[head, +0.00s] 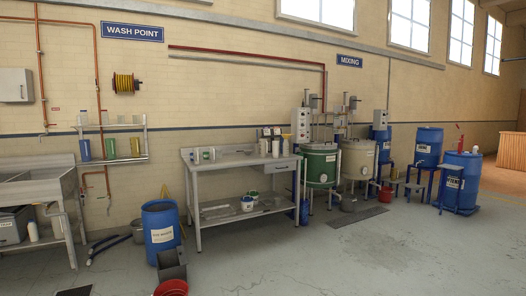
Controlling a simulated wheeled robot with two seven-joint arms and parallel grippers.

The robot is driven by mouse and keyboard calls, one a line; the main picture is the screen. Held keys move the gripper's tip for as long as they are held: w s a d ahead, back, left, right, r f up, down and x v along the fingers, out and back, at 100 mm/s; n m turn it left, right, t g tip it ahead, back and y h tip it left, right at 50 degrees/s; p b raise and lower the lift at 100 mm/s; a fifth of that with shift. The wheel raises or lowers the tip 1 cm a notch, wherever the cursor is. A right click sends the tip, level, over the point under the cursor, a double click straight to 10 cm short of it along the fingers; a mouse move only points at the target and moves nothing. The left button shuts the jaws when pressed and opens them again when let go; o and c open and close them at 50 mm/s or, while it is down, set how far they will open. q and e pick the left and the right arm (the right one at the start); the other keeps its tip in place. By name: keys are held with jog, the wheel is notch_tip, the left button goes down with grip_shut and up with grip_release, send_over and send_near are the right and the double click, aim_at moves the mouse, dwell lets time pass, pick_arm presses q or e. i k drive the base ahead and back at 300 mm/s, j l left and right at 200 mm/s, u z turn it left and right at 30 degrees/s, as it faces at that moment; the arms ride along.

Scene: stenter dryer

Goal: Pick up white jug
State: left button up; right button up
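I cannot single out the white jug for certain at this distance. Small white containers (276,148) stand upright close together towards the right end of the grey workbench (230,166). A white tub with a green label (207,154) is near the bench's left end. Pale jug-like vessels (122,117) stand on the upper wall shelf at the left. A white bottle (32,231) stands under the sink. Neither of my grippers is in view, and all these things are well away from me.
A blue drum (160,232) stands left of the bench, with a grey bin (172,264) and red bucket (171,288) before it. Green (320,165) and cream (357,159) vats stand right of the bench. The floor (320,262) in front is mostly clear.

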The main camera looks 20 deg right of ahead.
aim_at(263, 142)
jog(key=i+l+z, duration=0.65)
jog(key=i, duration=0.25)
jog(key=i+l+z, duration=0.3)
jog(key=i, duration=0.2)
jog(key=i+z, duration=0.3)
jog(key=i, duration=2.6)
